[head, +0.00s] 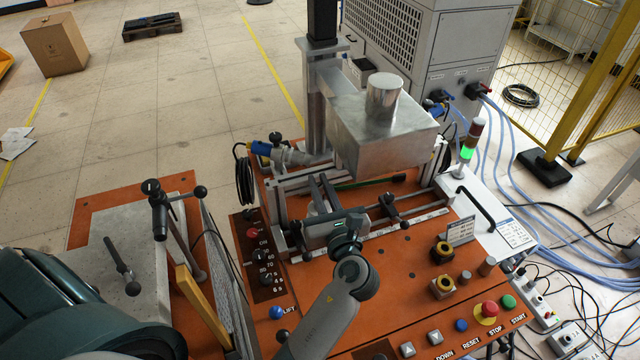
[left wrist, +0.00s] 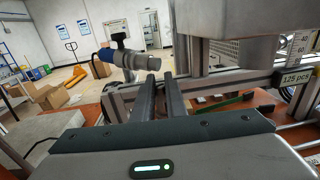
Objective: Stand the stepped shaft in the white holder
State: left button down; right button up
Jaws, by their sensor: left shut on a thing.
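My left gripper (head: 322,190) reaches in over the middle of the orange bench, below and in front of the metal box. In the left wrist view its two dark fingers (left wrist: 160,96) point away, close together with a narrow gap. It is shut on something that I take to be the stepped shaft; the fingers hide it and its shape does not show. I cannot clearly make out the white holder in either view. My right gripper is not in view.
The metal box (head: 385,130) hangs close above the bench. A clamp rail (head: 390,240), yellow-black fittings (head: 442,252) and small grey cylinders (head: 465,277) stand right of my gripper. A grey plate (head: 120,235) lies at the left. A blue-ended connector (head: 270,150) sits behind.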

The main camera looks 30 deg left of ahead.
pick_arm(q)
jog(key=shift+f+b, duration=0.4)
jog(key=shift+f, duration=0.55)
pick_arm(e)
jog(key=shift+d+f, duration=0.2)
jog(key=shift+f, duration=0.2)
pick_arm(q)
jog(key=c, duration=1.7)
grip_release()
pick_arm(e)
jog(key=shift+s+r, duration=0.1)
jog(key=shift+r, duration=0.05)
